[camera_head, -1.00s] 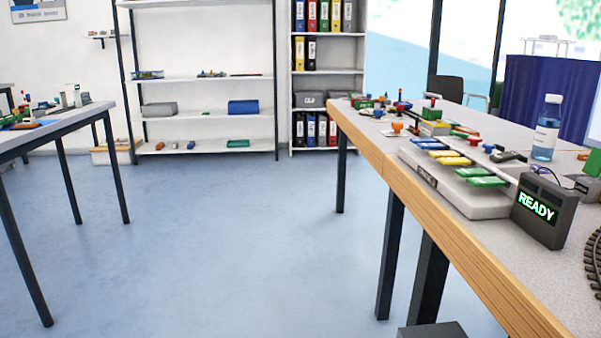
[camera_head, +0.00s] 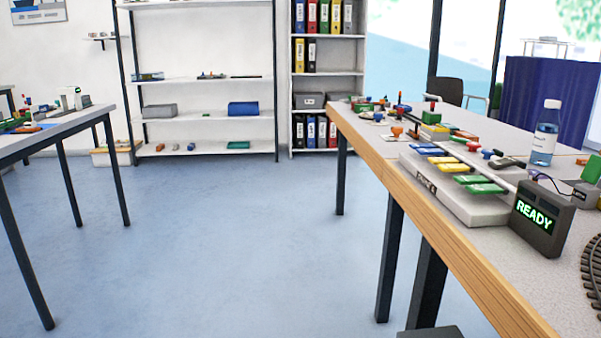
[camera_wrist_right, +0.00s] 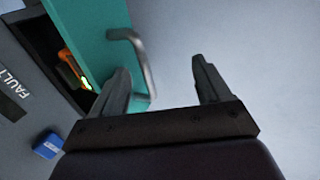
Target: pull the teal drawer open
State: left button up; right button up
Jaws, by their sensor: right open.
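The teal drawer (camera_wrist_right: 92,28) shows in the right wrist view at upper left, with a curved metal handle (camera_wrist_right: 141,62) on its front. It stands partly out from a grey cabinet (camera_wrist_right: 25,60), leaving a dark gap behind its front. My right gripper (camera_wrist_right: 160,66) is open, its fingers pointing toward the drawer side. The left-hand finger is beside the handle, and the handle's bar lies between the two fingers, nearer that finger. I cannot tell whether they touch. The drawer and both grippers are out of the head view.
An orange item (camera_wrist_right: 74,68) with a green glow lies in the gap. A blue block (camera_wrist_right: 48,145) is near the cabinet. In the head view a table (camera_head: 430,220) at right holds a READY box (camera_head: 542,220) and xylophone (camera_head: 455,200). The floor (camera_head: 220,230) in the middle is clear.

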notch_tip(320, 180, up, 6)
jog(key=p, duration=0.5)
jog(key=shift+f, duration=0.15)
